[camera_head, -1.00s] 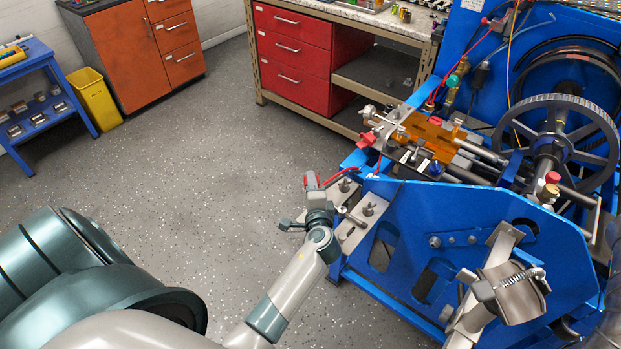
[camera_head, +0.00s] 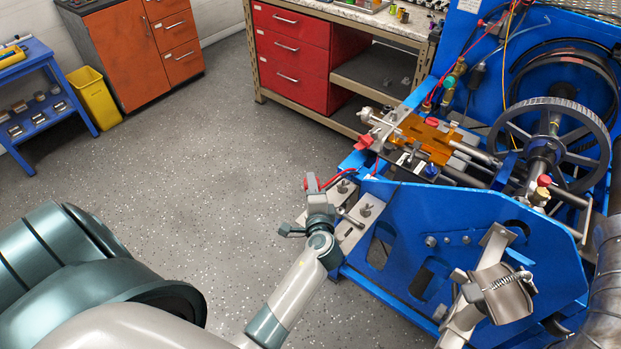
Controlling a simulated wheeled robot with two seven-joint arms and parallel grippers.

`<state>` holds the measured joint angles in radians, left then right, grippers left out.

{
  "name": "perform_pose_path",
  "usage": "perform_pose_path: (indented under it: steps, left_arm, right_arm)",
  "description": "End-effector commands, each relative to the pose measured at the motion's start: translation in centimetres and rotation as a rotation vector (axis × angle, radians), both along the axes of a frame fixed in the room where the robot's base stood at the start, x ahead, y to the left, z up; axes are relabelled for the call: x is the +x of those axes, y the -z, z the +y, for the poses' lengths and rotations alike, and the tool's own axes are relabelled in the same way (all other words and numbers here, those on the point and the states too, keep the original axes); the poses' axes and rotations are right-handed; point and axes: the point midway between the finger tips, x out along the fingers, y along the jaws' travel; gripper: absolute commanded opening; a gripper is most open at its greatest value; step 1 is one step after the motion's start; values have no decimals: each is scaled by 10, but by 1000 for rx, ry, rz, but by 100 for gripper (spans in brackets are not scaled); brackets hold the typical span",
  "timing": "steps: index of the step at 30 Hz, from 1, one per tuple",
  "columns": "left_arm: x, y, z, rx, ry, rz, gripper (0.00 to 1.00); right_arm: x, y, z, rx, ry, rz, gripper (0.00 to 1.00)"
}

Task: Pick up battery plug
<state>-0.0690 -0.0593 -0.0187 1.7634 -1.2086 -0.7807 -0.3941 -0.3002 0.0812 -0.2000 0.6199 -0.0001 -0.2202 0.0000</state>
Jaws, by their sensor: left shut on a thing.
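The battery plug (camera_head: 311,182) shows as a small red and grey piece at the left end of a red cable, beside the left corner of the blue dyno frame (camera_head: 470,235). My left gripper (camera_head: 314,190) is at the plug and shut on it; the fingers are small and partly hidden by the wrist. The red cable (camera_head: 338,176) runs from the plug to the right, towards the frame. My right gripper is not in view.
Metal brackets with knobs (camera_head: 350,215) sit on the frame just right of my left gripper. An orange block (camera_head: 425,138) and a spoked flywheel (camera_head: 556,145) stand behind. A red drawer bench (camera_head: 292,58) is at the back.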

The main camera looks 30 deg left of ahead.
Motion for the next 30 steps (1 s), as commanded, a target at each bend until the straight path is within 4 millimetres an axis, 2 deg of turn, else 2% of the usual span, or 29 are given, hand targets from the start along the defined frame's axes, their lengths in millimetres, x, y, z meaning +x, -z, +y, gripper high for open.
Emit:
perform_pose_path:
  steps: [24, 30]
  left_arm:
    - [-73, -34, -62, -1, 0, 1, 0]
    - [-84, -37, -73, -5, 0, 5, 0]
  right_arm:
    - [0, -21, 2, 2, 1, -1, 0]
    - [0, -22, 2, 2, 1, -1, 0]
